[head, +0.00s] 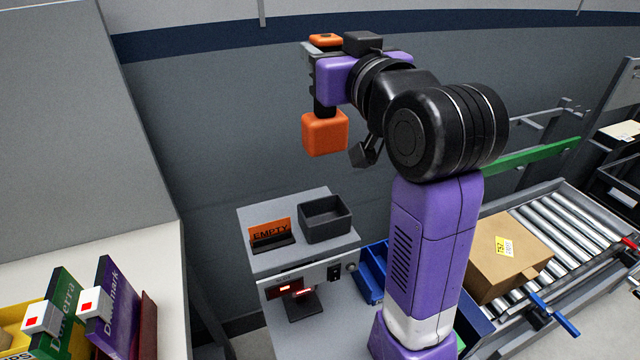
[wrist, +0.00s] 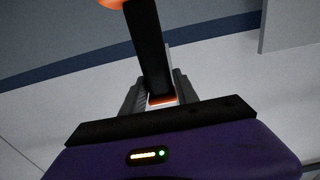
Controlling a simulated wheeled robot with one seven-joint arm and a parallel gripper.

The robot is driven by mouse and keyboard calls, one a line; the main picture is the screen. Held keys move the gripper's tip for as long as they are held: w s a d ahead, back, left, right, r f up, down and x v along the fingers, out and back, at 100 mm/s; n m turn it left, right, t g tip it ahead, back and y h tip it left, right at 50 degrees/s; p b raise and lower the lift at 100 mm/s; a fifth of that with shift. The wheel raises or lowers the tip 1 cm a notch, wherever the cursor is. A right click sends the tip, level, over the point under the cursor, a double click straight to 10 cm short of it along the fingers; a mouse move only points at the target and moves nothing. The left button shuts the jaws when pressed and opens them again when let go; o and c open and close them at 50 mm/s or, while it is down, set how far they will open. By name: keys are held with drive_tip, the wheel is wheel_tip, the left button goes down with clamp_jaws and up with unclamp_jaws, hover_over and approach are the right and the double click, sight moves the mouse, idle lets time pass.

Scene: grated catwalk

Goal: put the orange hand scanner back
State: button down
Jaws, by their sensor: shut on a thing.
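The orange hand scanner (head: 325,133) is held up in the air, its large orange block hanging below and a small orange part showing above. My gripper (head: 311,62) is shut on its dark handle, well above the grey stand. In the wrist view the dark handle (wrist: 149,50) runs up between the fingers of my gripper (wrist: 158,92), with a bit of orange at the top edge. An empty-looking black open bin (head: 325,218) sits on the grey stand (head: 283,264). A black holder with a red-lit part (head: 304,308) stands on the lower front.
An orange "EMPTY" sign (head: 270,231) stands left of the bin. A blue bin (head: 371,272) is right of the stand. A cardboard box (head: 507,258) rests on the roller conveyor (head: 570,222). Green and purple binders (head: 116,308) stand on the white table at left.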

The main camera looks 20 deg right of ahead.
wheel_tip(320, 180, down, 19)
drive_tip(key=b, duration=0.1)
drive_tip(key=shift+r, duration=0.15)
idle(0.4)
drive_tip(key=shift+f, duration=0.2)
drive_tip(key=c, duration=0.9)
unclamp_jaws()
drive_tip(key=shift+s+r+p, duration=0.2)
drive_tip(key=shift+s+p, duration=0.2)
drive_tip(key=shift+s, duration=5.6)
